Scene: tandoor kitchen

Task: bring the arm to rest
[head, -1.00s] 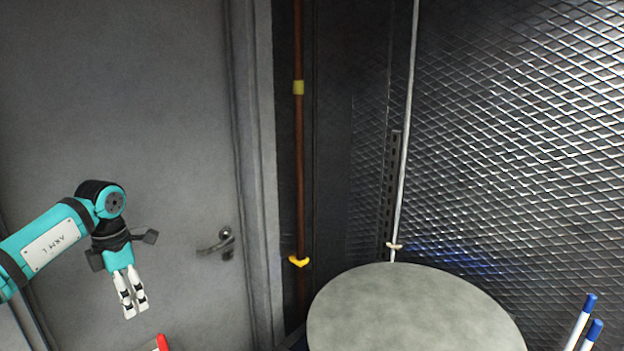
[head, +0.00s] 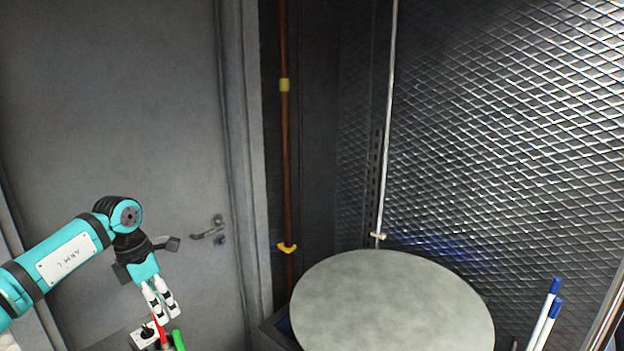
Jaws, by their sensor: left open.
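My left arm, teal with black joints and a white "ARM L" label, comes in from the left in the head view. My left gripper (head: 162,308) points down, its white fingers apart, with nothing seen between them. Its tips are close to a red-handled thing (head: 159,330) in the picture; I cannot tell whether they touch. My right gripper is not in view.
A round grey tabletop (head: 392,305) stands bare at the bottom middle. A green-handled thing (head: 178,340) is at the bottom left. White, blue-capped sticks (head: 547,318) stand at the right. A grey door with a handle (head: 209,230) is behind the arm.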

